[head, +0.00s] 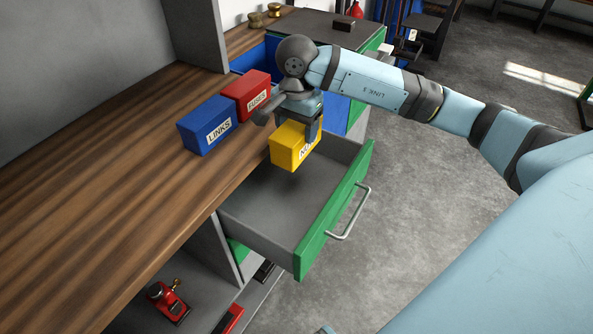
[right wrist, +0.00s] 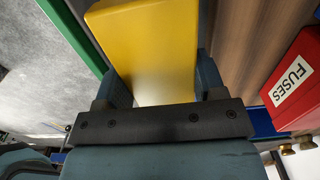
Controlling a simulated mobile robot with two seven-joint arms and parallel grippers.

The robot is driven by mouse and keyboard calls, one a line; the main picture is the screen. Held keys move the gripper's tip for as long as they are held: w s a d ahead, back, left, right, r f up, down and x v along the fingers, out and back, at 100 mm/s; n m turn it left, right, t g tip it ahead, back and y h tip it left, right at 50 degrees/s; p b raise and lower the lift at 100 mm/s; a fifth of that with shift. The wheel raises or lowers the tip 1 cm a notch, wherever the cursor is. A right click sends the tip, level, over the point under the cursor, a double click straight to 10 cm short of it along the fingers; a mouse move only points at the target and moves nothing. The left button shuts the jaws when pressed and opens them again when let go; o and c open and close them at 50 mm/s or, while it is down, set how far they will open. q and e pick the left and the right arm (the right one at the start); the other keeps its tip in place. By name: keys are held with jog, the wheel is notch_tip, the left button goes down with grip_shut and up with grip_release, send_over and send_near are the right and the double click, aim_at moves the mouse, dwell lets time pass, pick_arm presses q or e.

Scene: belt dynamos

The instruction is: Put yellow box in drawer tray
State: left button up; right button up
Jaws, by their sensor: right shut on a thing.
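The yellow box (head: 290,148) has a white label partly covered by a gripper finger. My right gripper (head: 308,132) is shut on it and holds it up, over the back part of the open drawer and near the bench edge. In the right wrist view the yellow box (right wrist: 150,50) sits between the two fingers (right wrist: 160,85). The drawer tray (head: 262,220) is grey inside, pulled out, and its visible floor is empty. Its green front (head: 335,212) has a metal handle (head: 350,212). My left gripper is not in view.
A blue LINKS box (head: 205,126) and a red FUSES box (head: 252,95) stand on the wooden bench (head: 120,170), left of the gripper; FUSES also shows in the right wrist view (right wrist: 295,80). A red tool (head: 167,302) sits on the shelf below. Floor right of the drawer is clear.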

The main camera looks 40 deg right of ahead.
notch_tip(320, 180, down, 13)
jog(key=shift+r+b, duration=0.1)
jog(key=shift+b, duration=0.8)
jog(key=shift+f, duration=0.2)
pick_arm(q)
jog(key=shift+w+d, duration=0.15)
pick_arm(e)
jog(key=shift+r, duration=0.1)
jog(key=shift+f, duration=0.25)
jog(key=o, duration=1.3)
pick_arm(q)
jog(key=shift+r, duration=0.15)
pick_arm(e)
jog(key=shift+r, duration=0.1)
